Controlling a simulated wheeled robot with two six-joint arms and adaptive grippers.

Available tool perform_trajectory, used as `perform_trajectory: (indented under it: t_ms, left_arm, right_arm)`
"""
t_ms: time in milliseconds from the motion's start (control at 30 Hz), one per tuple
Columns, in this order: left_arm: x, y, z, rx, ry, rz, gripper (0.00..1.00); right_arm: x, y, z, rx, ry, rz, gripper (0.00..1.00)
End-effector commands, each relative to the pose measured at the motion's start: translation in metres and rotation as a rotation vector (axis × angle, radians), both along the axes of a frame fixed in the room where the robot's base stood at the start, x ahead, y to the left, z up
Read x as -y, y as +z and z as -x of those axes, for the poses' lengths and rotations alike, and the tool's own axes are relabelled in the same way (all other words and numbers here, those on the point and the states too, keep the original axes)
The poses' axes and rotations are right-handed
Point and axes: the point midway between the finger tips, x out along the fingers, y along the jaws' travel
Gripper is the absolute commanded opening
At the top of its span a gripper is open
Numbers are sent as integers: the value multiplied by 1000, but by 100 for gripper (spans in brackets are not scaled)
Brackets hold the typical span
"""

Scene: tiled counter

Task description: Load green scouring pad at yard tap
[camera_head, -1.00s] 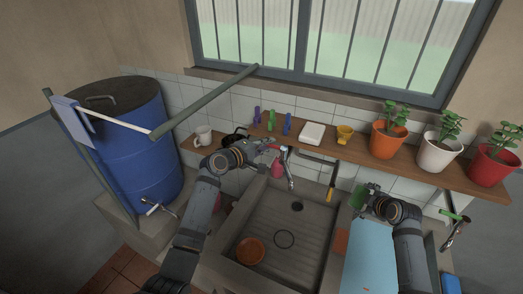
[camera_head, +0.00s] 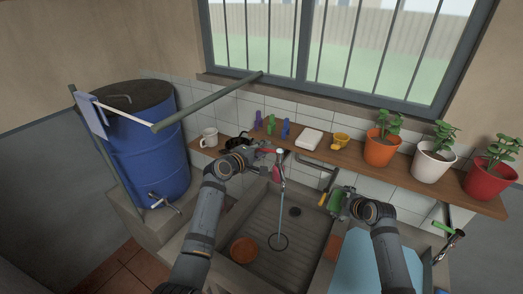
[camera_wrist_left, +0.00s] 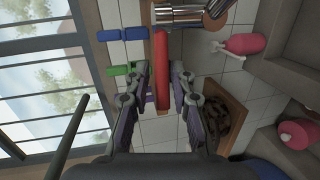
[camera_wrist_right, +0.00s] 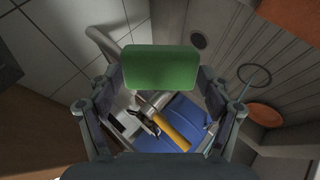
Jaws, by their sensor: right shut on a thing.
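The green scouring pad (camera_wrist_right: 161,68) is held between the fingers of my right gripper (camera_wrist_right: 160,85). In the head view the pad (camera_head: 336,198) is right of the tap, above the sink's right rim. The metal tap (camera_head: 283,165) stands at the back of the sink (camera_head: 262,222). A thin pale line, like a water stream (camera_head: 281,218), runs from its spout down to the basin. The tap's red lever (camera_wrist_left: 162,70) lies between the spread fingers of my left gripper (camera_wrist_left: 159,85), which is open around it; contact is unclear.
A shelf behind holds a mug (camera_head: 209,137), coloured pegs, a white block (camera_head: 308,139), a yellow cup (camera_head: 340,141) and potted plants (camera_head: 381,147). A terracotta dish (camera_head: 243,250) sits in the sink. A blue barrel (camera_head: 150,150) stands left.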

Motion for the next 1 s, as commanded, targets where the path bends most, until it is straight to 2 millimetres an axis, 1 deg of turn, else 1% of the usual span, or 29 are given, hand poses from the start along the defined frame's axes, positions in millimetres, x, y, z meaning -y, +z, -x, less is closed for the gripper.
perform_trajectory:
  t_ms: [333,433,567,800,900,1000]
  left_arm:
    - [-1,-1,1,-3,0,-2,36]
    - [-5,0,7,-2,0,-2,36]
    - [-16,4,26,-1,0,-4,36]
    - [-45,16,75,-2,-1,-6,36]
    - [-54,20,88,-3,0,-5,36]
    - [-58,22,96,-4,0,-3,36]
  right_arm:
    - [0,0,0,0,0,0,54]
    - [0,0,0,0,0,0,54]
    - [0,0,0,0,0,0,54]
    - [0,0,0,0,0,0,54]
    - [0,0,0,0,0,0,54]
    - [0,0,0,0,0,0,54]
